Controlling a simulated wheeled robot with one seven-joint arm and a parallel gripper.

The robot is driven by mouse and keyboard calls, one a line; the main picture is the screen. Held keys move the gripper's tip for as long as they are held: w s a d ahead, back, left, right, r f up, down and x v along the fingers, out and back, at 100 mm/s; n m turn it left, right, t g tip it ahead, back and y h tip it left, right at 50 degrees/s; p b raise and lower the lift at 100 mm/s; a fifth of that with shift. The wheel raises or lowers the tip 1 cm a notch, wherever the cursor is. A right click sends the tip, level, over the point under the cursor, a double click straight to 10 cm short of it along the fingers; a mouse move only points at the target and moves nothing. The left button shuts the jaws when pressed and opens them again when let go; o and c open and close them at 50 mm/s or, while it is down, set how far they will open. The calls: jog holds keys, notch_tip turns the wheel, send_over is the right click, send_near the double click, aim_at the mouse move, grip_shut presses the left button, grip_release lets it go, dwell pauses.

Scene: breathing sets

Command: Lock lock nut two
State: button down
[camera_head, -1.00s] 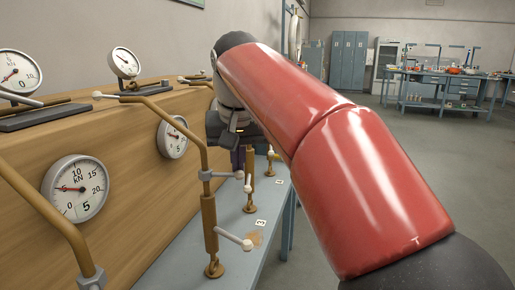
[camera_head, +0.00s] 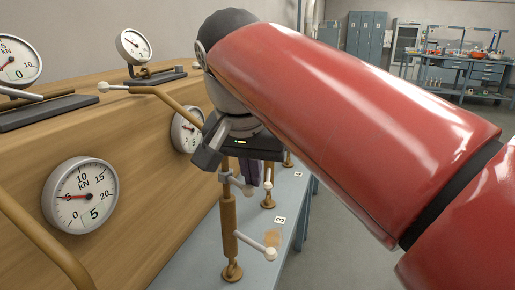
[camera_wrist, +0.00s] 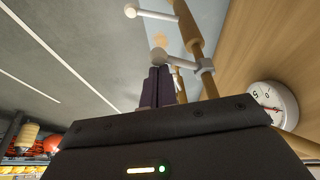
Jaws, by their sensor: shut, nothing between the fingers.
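The nearest bronze post (camera_head: 229,215) carries a grey lock nut (camera_head: 227,178) with a short lever ending in a pale knob (camera_head: 248,190). Lower on this post is a longer white handle (camera_head: 270,253). I cannot read which nut is number two. My gripper (camera_head: 254,172) points down beside the post, its dark fingers partly hidden behind it and just above the knob. In the wrist view the fingers (camera_wrist: 160,72) are shut and empty, their tips close to the lever knob (camera_wrist: 158,54); the collar (camera_wrist: 204,66) is to their right. Contact cannot be told.
More posts (camera_head: 268,190) stand along the blue bench, with a tag marked 3 (camera_head: 279,220). A wooden panel (camera_head: 140,120) with dial gauges (camera_head: 80,195) is on the left. A bronze rod (camera_head: 35,235) crosses the near left. Open floor lies to the right.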

dwell(0.6)
notch_tip(320, 180, up, 10)
jog(key=p, duration=0.1)
jog(key=shift+p, duration=0.35)
jog(key=shift+w+d, duration=0.1)
dwell(0.3)
jog(key=s+d+f+n, duration=0.1)
jog(key=s+d+f, duration=0.2)
jog(key=f, duration=0.6)
jog(key=s+d+f+n+t, duration=0.1)
jog(key=s+d+f, duration=0.3)
jog(key=f, duration=0.6)
jog(key=s+d+f+n+y, duration=0.1)
jog(key=s+d+f, duration=0.3)
jog(key=f, duration=0.6)
jog(key=d, duration=0.2)
jog(key=shift+d+n+t, duration=0.3)
jog(key=shift+d+t, duration=0.1)
